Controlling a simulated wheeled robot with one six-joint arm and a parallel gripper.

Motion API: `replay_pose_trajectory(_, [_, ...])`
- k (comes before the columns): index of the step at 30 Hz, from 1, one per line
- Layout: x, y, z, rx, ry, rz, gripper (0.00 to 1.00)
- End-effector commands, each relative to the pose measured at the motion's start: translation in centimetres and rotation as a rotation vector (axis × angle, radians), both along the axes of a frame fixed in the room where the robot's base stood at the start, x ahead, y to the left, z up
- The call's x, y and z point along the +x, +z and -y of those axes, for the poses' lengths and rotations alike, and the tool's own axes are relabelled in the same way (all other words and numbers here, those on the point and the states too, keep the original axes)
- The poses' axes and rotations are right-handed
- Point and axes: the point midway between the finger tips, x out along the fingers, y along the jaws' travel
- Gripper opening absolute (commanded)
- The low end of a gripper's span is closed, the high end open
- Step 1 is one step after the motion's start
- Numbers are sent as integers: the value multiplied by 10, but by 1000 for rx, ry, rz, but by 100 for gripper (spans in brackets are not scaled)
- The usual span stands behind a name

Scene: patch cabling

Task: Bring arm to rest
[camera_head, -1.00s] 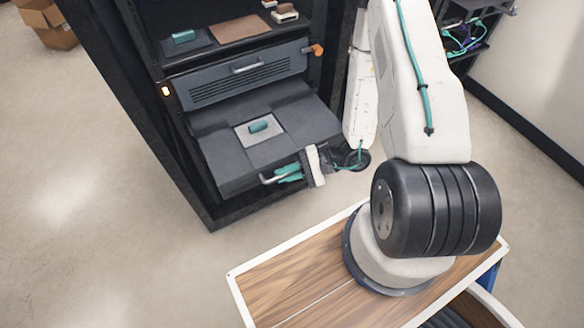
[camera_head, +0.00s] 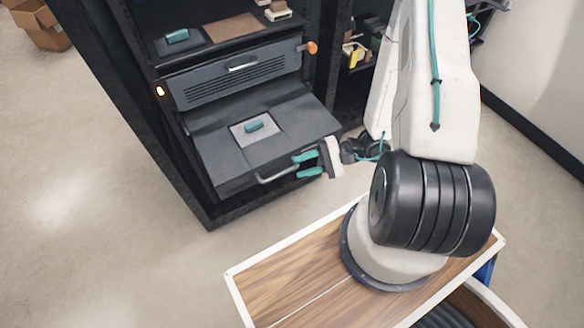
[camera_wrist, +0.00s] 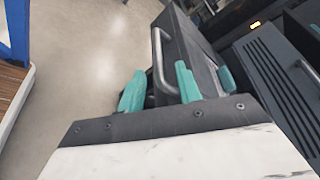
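My gripper (camera_head: 308,164) has two teal fingers set apart with nothing between them. It is beside the right part of the front of a pulled-out dark drawer (camera_head: 225,165), close to the drawer's handle (camera_head: 290,172). In the wrist view my gripper's fingers (camera_wrist: 160,88) stand apart, and the handle (camera_wrist: 158,62) shows beyond and between them. The fingers do not close around the handle. My arm (camera_head: 435,90) rises from its base on the wooden top and bends down toward the rack.
A small teal block (camera_head: 254,126) lies on a light square in the drawer. A dark rack (camera_head: 135,130) surrounds it, with a vented closed panel (camera_head: 240,80) above. Cardboard boxes (camera_head: 42,25) stand far left. The floor (camera_head: 90,190) left of the rack is clear.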

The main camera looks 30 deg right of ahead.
Motion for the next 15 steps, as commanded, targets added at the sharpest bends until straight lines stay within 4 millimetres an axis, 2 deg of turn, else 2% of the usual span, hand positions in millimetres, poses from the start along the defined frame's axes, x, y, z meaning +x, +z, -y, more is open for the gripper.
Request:
replay_pose_trajectory(4, [-4,3,13,-1,-1,1,34])
replay_pose_trajectory(15, [-5,4,15,0,1,0,34])
